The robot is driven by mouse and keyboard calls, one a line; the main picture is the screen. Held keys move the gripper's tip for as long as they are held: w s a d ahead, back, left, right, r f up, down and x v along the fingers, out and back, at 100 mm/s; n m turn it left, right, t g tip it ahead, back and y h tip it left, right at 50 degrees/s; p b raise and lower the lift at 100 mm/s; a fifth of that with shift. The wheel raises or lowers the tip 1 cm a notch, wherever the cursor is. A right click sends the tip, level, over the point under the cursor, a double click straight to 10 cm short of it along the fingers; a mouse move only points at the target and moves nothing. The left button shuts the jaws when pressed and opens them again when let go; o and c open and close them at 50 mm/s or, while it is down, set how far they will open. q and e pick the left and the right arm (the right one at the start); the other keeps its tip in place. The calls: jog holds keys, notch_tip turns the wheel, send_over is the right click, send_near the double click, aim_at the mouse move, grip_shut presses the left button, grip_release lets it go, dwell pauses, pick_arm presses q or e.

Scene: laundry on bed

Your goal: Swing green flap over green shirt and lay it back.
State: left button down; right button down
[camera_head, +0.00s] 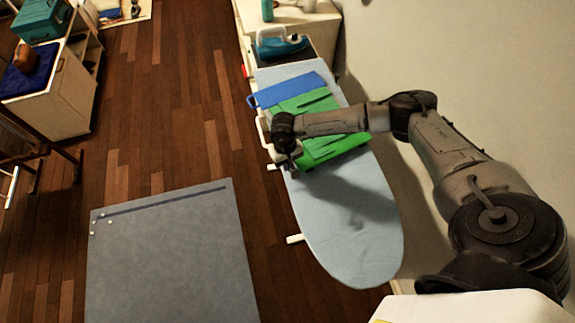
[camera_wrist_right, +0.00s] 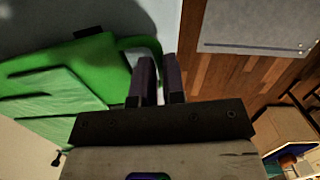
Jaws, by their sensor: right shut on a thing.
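The green shirt (camera_head: 335,146) lies spread on the light-blue ironing board (camera_head: 350,225), with folds and slits across it. It also fills the left of the right wrist view (camera_wrist_right: 85,62). A narrow green flap (camera_wrist_right: 138,42) curves from the shirt's edge toward my right gripper (camera_wrist_right: 160,68). My right gripper is also at the board's left edge in the head view (camera_head: 291,162), beside the shirt. Its fingers are close together on the flap's end, and the exact grip is partly hidden. The right forearm covers part of the shirt. My left gripper is not in view.
A blue folded piece (camera_head: 288,90) lies on the board beyond the shirt. A teal iron (camera_head: 280,45) stands at the far end. The near half of the board is bare. A grey mat (camera_head: 165,265) lies on the wooden floor, and a wall runs along the right.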

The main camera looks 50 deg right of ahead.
jog(key=g+b, duration=0.1)
jog(key=r+g+y+b, duration=0.1)
jog(key=b, duration=0.1)
jog(key=w+g+b, duration=0.1)
jog(key=b, duration=0.1)
jog(key=shift+d+r+g+y, duration=0.1)
jog(key=shift+r+g+y, duration=0.2)
jog(key=shift+g, duration=0.1)
jog(key=shift+w+d+r+g+y+b, duration=0.15)
jog(key=shift+r+g+y+b, duration=0.2)
jog(key=shift+g+b, duration=0.45)
jog(key=shift+r, duration=0.1)
